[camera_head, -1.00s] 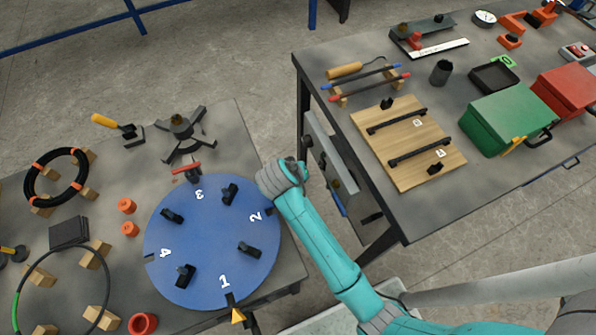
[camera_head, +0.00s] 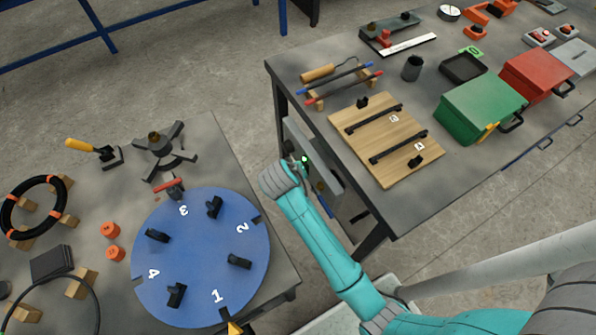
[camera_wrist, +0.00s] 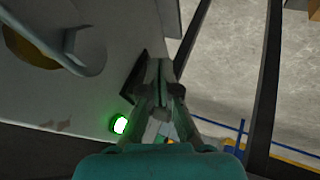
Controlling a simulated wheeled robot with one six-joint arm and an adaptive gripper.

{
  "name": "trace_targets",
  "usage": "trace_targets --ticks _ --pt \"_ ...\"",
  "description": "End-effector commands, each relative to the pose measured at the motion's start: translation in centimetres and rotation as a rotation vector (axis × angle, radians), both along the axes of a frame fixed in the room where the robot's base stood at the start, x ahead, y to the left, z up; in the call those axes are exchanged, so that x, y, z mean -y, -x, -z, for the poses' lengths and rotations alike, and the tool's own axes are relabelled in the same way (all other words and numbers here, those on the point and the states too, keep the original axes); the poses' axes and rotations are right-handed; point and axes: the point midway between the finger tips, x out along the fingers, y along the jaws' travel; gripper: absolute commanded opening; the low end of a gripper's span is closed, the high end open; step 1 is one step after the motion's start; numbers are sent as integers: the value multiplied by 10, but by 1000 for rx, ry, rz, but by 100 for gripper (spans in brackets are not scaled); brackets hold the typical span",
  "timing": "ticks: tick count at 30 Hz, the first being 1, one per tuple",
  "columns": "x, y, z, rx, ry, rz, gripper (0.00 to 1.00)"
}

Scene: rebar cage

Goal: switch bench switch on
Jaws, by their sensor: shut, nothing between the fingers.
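A grey panel (camera_head: 322,165) hangs on the end of the right-hand bench. It also fills the left of the wrist view (camera_wrist: 50,105). A small green lamp (camera_head: 305,159) is lit on it and glows in the wrist view (camera_wrist: 119,125). A black part (camera_wrist: 134,80), which may be the bench switch, sits beside my fingertips; its position is mostly hidden. My gripper (camera_wrist: 160,70) is shut and empty, close against this part. I cannot tell whether they touch. In the head view my grey wrist hides most of the gripper.
A grey handle on a yellow disc (camera_wrist: 30,45) stands out from the panel close by. The right-hand bench (camera_head: 300,75) carries a wooden board and coloured boxes. The left-hand bench holds a blue numbered disc (camera_head: 200,255). Bare floor lies between the benches.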

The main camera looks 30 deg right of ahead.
Motion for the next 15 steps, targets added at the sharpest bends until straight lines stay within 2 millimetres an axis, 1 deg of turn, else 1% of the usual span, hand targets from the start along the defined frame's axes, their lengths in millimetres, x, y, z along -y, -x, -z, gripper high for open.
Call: trace_targets --ticks 5,15 --pt "0 0 -2 1 0 0 0" --pt "0 0 -15 3 0 1 0"
